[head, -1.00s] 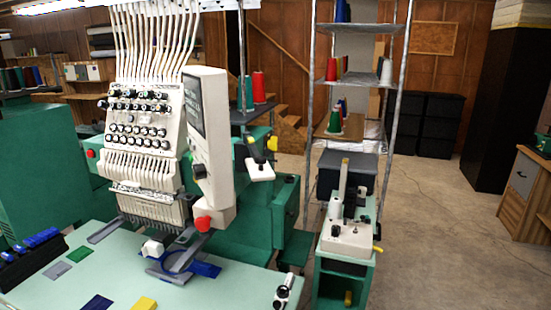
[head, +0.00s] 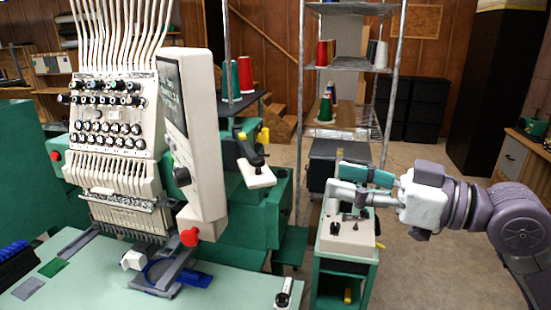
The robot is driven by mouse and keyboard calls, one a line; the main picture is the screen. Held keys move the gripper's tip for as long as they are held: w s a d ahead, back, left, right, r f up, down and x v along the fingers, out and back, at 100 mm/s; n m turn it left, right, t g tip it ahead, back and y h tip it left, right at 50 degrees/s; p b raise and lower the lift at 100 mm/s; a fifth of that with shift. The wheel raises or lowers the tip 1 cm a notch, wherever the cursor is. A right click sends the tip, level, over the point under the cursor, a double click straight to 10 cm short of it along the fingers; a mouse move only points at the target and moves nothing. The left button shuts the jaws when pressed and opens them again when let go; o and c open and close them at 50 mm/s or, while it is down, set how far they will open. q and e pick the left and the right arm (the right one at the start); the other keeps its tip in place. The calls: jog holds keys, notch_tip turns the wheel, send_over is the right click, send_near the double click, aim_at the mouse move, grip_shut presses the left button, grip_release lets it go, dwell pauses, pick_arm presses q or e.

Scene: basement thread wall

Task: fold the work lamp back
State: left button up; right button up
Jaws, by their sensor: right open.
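What looks like the work lamp (head: 258,175) is a flat white head on a dark hinged bracket with a yellow tip. It juts out to the right of the embroidery machine's upright control panel (head: 190,140). My right gripper (head: 337,182) comes in from the right, with its jaws open and pointing left. My left gripper is not in view.
The embroidery machine head (head: 115,120) and its pale green table (head: 130,275) fill the left. A metal shelf rack (head: 388,100) with thread cones stands behind my right gripper. A green cart (head: 340,283) carries the winding unit. Open floor lies at the right.

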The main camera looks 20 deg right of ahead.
aim_at(264, 163)
jog(key=p+x, duration=0.3)
jog(key=x, duration=0.3)
jog(key=p+x, duration=0.4)
jog(key=x, duration=0.3)
jog(key=shift+s+a+r, duration=0.1)
jog(key=shift+a+r, duration=0.05)
jog(key=shift+r, duration=0.05)
jog(key=shift+w+a+f, duration=0.1)
jog(key=shift+w+a, duration=0.1)
jog(key=shift+w, duration=0.05)
grip_shut()
